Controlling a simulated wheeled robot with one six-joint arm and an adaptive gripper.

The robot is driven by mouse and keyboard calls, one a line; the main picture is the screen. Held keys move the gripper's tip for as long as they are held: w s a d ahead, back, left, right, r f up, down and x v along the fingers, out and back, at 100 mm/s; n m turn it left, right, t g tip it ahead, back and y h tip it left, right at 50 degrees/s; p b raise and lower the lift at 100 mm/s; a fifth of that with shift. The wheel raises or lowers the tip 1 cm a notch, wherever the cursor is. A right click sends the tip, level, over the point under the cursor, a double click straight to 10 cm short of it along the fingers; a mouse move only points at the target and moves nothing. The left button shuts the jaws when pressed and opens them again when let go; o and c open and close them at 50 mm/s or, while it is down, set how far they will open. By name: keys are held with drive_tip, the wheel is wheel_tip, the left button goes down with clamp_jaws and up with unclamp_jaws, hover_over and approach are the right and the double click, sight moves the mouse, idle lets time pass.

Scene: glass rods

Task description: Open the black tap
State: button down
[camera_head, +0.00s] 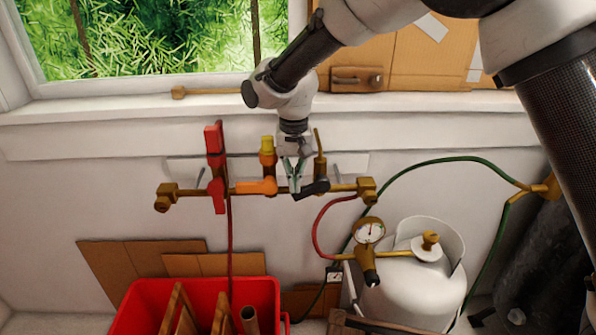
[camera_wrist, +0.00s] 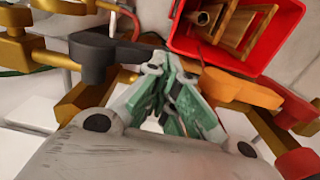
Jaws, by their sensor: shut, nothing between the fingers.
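The black tap (camera_head: 317,187) is on the right part of a brass pipe below the window sill. Its handle lies nearly along the pipe, tilted slightly up to the right. In the wrist view the black tap (camera_wrist: 108,52) is left of my fingers. My gripper (camera_head: 294,190) points down, shut and empty, at the left end of the black handle. It also shows in the wrist view (camera_wrist: 160,72), with green finger pads together between the black and orange taps. I cannot tell whether the fingers touch the black handle.
An orange tap (camera_head: 256,187) is close on the left, with a red tap (camera_head: 216,190) farther left. A red bin (camera_head: 140,300) stands below. A white gas cylinder (camera_head: 410,290) with a gauge (camera_head: 370,232) and hoses stands at lower right.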

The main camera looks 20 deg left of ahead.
drive_tip(key=shift+r, duration=0.2)
wheel_tip(320, 180, up, 13)
idle(0.9)
drive_tip(key=c, duration=2.2)
unclamp_jaws()
drive_tip(key=shift+r, duration=0.1)
